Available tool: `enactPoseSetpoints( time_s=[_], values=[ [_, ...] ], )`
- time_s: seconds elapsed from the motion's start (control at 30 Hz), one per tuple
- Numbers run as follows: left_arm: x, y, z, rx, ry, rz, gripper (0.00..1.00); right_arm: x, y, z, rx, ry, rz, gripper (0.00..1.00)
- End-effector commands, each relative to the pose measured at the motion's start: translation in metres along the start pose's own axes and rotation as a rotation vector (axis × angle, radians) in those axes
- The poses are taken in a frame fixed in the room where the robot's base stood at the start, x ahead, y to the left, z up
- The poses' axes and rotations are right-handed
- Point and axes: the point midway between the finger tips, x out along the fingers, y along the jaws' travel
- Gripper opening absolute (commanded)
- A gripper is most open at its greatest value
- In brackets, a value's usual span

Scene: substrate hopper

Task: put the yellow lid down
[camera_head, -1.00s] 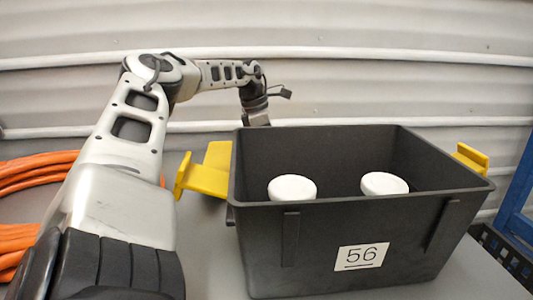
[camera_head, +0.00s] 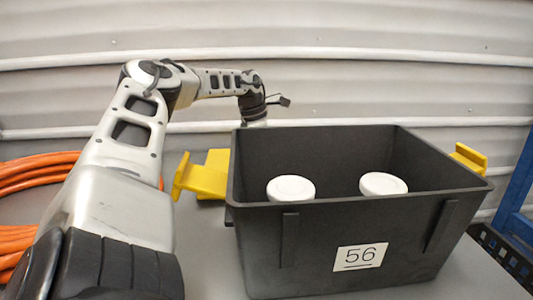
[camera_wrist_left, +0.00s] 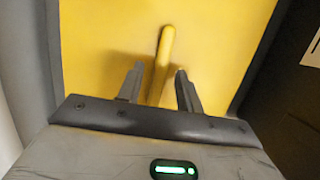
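The yellow lid (camera_wrist_left: 215,45) fills most of the left wrist view, with a raised yellow bar handle (camera_wrist_left: 164,55) on it. My left gripper (camera_wrist_left: 158,80) has its two fingers apart, one on each side of the bar, with a gap visible at least on the left side. My right gripper is in neither view.
Orange hose (camera_head: 30,170) is coiled at left. A blue frame (camera_head: 517,195) and black basket (camera_head: 500,255) are at right.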

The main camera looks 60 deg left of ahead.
Motion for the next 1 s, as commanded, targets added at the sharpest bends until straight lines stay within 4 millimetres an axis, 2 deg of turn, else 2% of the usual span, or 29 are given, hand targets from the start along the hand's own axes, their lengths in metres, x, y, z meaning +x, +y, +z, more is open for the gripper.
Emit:
enactPoseSetpoints(
  time_s=[0.17, 0.4, 0.53, 0.7, 1.0],
  values=[
    [-0.028, 0.001, 0.002, 0.0, -0.005, 0.003, 0.36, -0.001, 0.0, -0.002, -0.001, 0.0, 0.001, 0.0],
    [-0.081, 0.001, 0.001, -0.001, -0.003, 0.005, 0.36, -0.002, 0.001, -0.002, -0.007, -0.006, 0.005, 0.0],
    [-0.103, 0.001, 0.001, -0.001, 0.0, 0.003, 0.36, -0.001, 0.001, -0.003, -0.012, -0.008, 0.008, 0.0],
    [-0.118, 0.0, 0.0, -0.002, 0.0, 0.001, 0.36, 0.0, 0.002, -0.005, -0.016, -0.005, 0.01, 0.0],
    [-0.121, 0.0, 0.0, 0.0, 0.0, 0.0, 0.36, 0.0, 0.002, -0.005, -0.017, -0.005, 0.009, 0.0]
  ],
)
